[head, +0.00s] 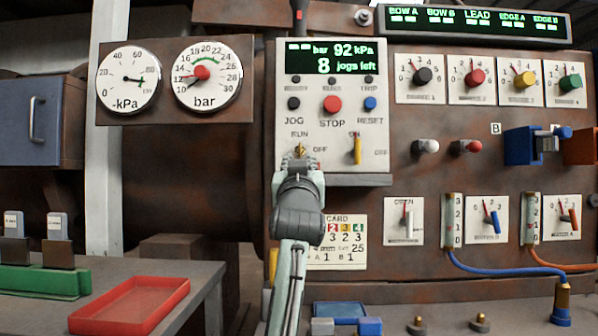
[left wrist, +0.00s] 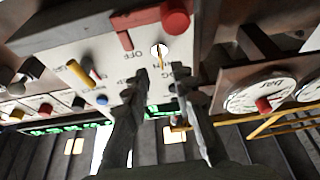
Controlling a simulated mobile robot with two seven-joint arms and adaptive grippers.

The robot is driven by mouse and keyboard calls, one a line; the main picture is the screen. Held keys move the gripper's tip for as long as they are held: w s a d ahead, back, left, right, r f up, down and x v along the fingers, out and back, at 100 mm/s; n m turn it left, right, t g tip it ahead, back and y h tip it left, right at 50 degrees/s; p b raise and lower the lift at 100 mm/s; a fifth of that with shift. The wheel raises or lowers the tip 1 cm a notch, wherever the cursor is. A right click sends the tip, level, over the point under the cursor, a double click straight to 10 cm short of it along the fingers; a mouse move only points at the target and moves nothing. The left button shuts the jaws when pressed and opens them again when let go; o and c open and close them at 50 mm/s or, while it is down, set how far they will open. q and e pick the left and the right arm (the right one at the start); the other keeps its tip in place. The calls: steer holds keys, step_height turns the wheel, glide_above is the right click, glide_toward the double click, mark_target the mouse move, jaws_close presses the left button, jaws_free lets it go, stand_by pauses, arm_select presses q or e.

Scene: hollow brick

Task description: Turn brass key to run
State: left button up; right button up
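The brass key (head: 299,150) sits in the lower left of the white control panel (head: 345,175), with RUN above it and OFF to its right. In the head view my left gripper (head: 299,162) is right at the key and covers its lower part. In the left wrist view the key (left wrist: 161,54) shows on a pale round plate, just beyond and roughly between the fingertips of the left gripper (left wrist: 160,72). The fingers stand apart, with a gap around the key's line. I cannot tell whether either finger touches it. The key's exact angle is unclear. My right gripper is not in view.
A yellow switch (head: 357,150) is right of the key. Red STOP (head: 332,104) and blue RESET (head: 370,103) buttons are above. The display (head: 330,57) reads 92 kPa and 8 jogs left. A red tray (head: 130,306) lies on the left bench.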

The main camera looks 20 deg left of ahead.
arm_select(q)
steer(key=v, duration=0.5)
steer(key=shift+s, duration=0.1)
steer(key=shift+f, duration=0.1)
